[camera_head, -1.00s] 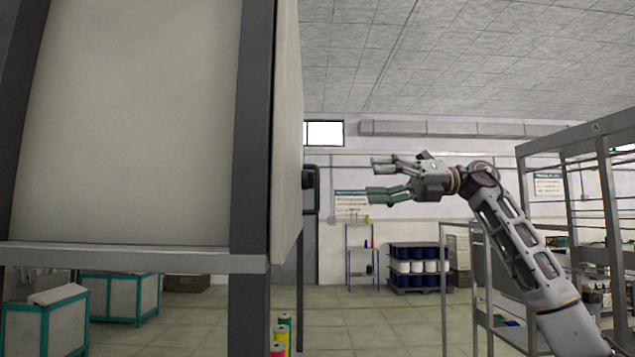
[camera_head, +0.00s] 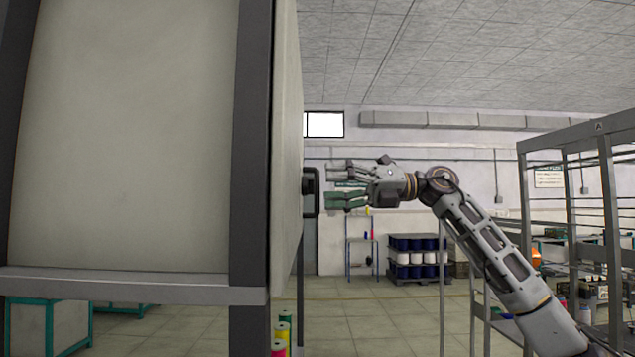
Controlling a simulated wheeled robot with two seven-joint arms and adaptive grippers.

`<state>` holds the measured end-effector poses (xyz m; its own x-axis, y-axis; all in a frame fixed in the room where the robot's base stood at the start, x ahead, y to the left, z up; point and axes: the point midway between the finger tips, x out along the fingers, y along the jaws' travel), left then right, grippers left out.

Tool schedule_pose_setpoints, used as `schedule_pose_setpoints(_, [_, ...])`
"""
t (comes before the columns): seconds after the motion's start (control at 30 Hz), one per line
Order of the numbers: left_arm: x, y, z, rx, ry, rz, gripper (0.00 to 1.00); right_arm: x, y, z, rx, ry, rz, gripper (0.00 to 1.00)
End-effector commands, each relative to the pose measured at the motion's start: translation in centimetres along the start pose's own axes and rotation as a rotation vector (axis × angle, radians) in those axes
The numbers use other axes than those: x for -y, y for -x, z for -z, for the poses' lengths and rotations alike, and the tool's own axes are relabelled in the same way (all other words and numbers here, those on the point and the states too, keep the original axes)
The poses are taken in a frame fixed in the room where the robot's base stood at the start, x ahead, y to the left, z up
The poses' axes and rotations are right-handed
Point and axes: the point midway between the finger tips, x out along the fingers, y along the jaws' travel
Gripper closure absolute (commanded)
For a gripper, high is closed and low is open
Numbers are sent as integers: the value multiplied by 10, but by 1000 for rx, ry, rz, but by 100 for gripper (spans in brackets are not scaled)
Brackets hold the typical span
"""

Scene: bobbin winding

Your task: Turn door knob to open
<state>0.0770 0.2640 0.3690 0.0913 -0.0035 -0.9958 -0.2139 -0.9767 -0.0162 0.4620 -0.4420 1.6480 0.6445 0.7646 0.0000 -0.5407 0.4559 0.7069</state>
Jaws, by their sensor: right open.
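A large grey-beige cabinet (camera_head: 125,130) with a dark frame fills the left of the view. Its door panel (camera_head: 287,130) is seen nearly edge-on. A dark handle or knob (camera_head: 311,191) sticks out from the right side of that panel. My right gripper (camera_head: 332,187) is open, its two fingers pointing left toward the handle, one above the other. It is just right of the handle, with a small gap in the picture; the depth between them is hard to tell. Nothing is between the fingers. My left gripper is not in view.
A metal rack (camera_head: 609,215) stands at the right, beside my right arm. Behind are a small shelf (camera_head: 362,245) and stacked blue and white spools (camera_head: 415,257). Coloured spools (camera_head: 282,332) stand low by the cabinet. The floor (camera_head: 400,320) between is open.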

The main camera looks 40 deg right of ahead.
Motion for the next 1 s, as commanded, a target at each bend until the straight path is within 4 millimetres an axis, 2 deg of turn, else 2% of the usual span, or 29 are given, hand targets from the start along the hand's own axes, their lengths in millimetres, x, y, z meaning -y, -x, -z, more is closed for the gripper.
schedule_pose_setpoints(0.2, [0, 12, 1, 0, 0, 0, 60, -1, -18, -1, -2, 0, 0, 39])
schedule_pose_setpoints(0.5, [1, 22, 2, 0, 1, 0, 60, -1, -35, -1, -1, -1, 0, 39])
schedule_pose_setpoints(0.97, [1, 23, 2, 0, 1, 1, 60, 0, -40, 0, -1, -1, 0, 39])
schedule_pose_setpoints(1.0, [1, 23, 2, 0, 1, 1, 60, 0, -39, 0, -1, -1, 0, 43])
